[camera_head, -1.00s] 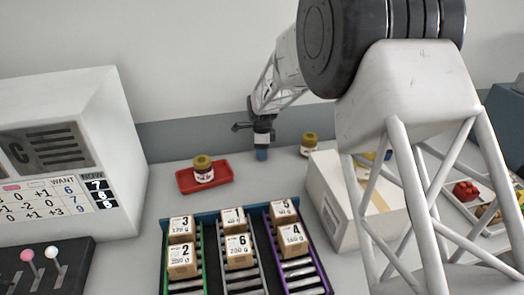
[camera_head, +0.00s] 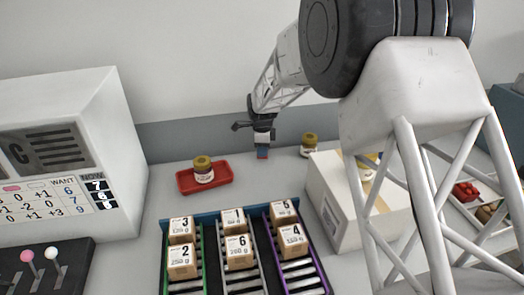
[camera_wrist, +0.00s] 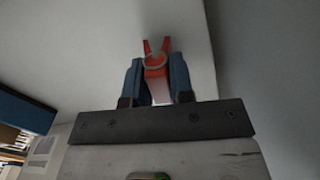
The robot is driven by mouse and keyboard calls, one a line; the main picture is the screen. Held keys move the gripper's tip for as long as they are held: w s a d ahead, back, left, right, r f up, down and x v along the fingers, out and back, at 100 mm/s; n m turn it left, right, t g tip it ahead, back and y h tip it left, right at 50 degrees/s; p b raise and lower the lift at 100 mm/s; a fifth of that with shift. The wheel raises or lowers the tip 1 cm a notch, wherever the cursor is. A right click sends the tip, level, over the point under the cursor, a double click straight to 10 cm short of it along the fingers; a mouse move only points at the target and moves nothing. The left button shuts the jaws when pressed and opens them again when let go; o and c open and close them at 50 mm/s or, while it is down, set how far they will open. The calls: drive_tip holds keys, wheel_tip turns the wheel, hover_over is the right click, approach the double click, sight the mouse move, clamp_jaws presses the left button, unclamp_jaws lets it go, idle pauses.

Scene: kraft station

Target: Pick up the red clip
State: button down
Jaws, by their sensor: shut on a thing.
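The red clip (camera_wrist: 155,66) is between the two blue fingers of my gripper (camera_wrist: 155,80) in the wrist view. Its forked end points away from the palm, and a pale ring shows across its middle. In the head view my gripper (camera_head: 262,154) points down behind the rack, right of the red tray, with a small bit of red at its tip. The fingers are closed on the clip. Whether the clip touches the table is hard to tell.
A red tray (camera_head: 222,180) holds a jar (camera_head: 203,170). Another jar (camera_head: 309,145) stands right of my gripper. A rack with numbered boxes (camera_head: 240,251) is in front. A large pale box (camera_head: 335,217) stands at right. A white console (camera_head: 117,120) is at left.

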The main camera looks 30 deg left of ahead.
wheel_tip(320, 180, up, 6)
drive_tip(key=shift+r, duration=0.15)
drive_tip(key=s+d, duration=1.3)
drive_tip(key=s, duration=0.1)
drive_tip(key=shift+d, duration=0.4)
